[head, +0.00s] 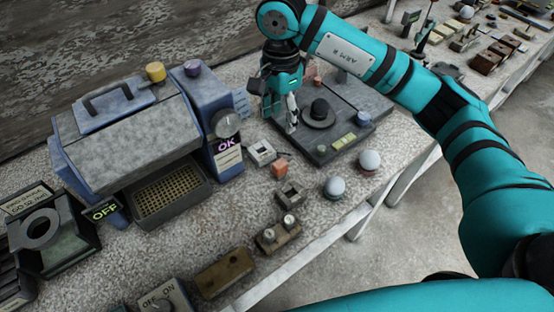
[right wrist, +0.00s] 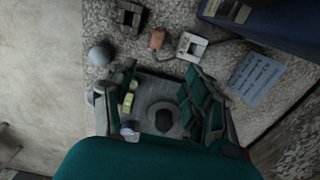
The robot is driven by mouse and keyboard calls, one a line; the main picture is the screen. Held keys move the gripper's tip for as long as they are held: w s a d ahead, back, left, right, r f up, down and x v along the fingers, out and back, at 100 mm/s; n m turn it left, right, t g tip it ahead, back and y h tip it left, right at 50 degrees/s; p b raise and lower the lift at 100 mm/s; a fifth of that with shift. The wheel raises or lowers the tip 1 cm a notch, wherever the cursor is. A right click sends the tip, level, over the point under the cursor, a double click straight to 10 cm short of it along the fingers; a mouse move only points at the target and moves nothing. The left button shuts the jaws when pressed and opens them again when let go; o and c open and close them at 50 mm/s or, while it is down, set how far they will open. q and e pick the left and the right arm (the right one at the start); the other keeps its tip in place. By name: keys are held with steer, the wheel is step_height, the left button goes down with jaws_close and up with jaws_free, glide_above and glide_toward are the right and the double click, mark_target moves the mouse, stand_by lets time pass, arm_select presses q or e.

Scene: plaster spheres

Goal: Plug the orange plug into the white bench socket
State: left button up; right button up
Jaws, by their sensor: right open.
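The orange plug (head: 279,169) is a small block on the speckled bench, just in front of the white bench socket (head: 261,152). A small gap seems to separate them. In the right wrist view the plug (right wrist: 157,38) lies to the left of the socket (right wrist: 192,48), near the top. My right gripper (head: 291,118) is open and empty over the left part of a dark board, behind the plug and socket. Its spread fingers frame the board in the right wrist view (right wrist: 160,98). My left gripper is out of view.
The dark board (head: 358,100) carries a black knob on a round disc. Pale spheres (head: 334,187) (head: 369,160) stand near the bench's front edge. A grey block (head: 290,194) lies in front of the plug. A blue-grey machine (head: 150,130) stands at left.

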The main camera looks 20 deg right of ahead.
steer(key=f, duration=0.2)
steer(key=s+f+p, duration=0.1)
steer(key=f, duration=0.1)
steer(key=f+p, duration=0.1)
steer(key=f, duration=0.1)
steer(key=shift+s+f, duration=0.2)
steer(key=shift+s, duration=0.15)
steer(key=p, duration=0.1)
glide_above(280, 163)
step_height(280, 163, down, 4)
steer(key=shift+w+d+f, duration=0.1)
steer(key=shift+f, duration=0.2)
step_height(280, 163, down, 4)
steer(key=p, duration=0.2)
steer(key=shift+p, duration=0.35)
steer(key=shift+f, duration=0.55)
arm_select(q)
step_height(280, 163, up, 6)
arm_select(e)
steer(key=shift+c, duration=0.9)
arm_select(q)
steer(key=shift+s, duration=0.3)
arm_select(e)
jaws_close()
